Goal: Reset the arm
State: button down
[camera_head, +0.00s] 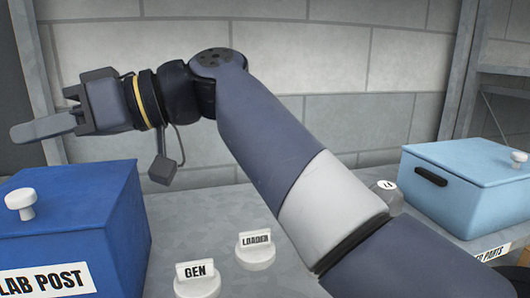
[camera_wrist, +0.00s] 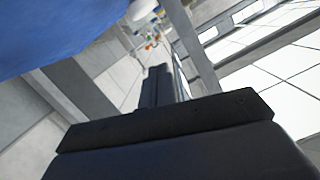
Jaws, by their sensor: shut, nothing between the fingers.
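My arm crosses the head view from the lower right up to an elbow-like joint at the top, then reaches left. My gripper (camera_head: 42,130) points left, above the back of the dark blue box. Its fingers are together with nothing seen between them. In the wrist view the gripper (camera_wrist: 158,72) shows as a dark shape pointing up the picture, with no object at its tip. The arm hides part of the bench and the wall behind it.
A dark blue box (camera_head: 75,225) marked "LAB POST" stands at left. A light blue box (camera_head: 470,185) stands at right. Knobs labelled "GEN" (camera_head: 197,285) and "LOADER" (camera_head: 255,255) sit on the grey bench (camera_head: 190,215) between them. A block wall (camera_head: 340,55) rises behind.

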jog(key=w+a+r+m+g+p, duration=0.1)
jog(key=w+m+p, duration=0.5)
jog(key=p, duration=0.8)
jog(key=w+a+r+m+g+p, duration=0.1)
jog(key=w+a+r+m+p, duration=0.3)
jog(key=w+p, duration=0.8)
jog(key=shift+a+r+m+g+y+p, duration=0.3)
jog(key=shift+a+r+m+y+p, duration=0.1)
jog(key=shift+r+m+p, duration=0.7)
jog(key=shift+w, duration=0.15)
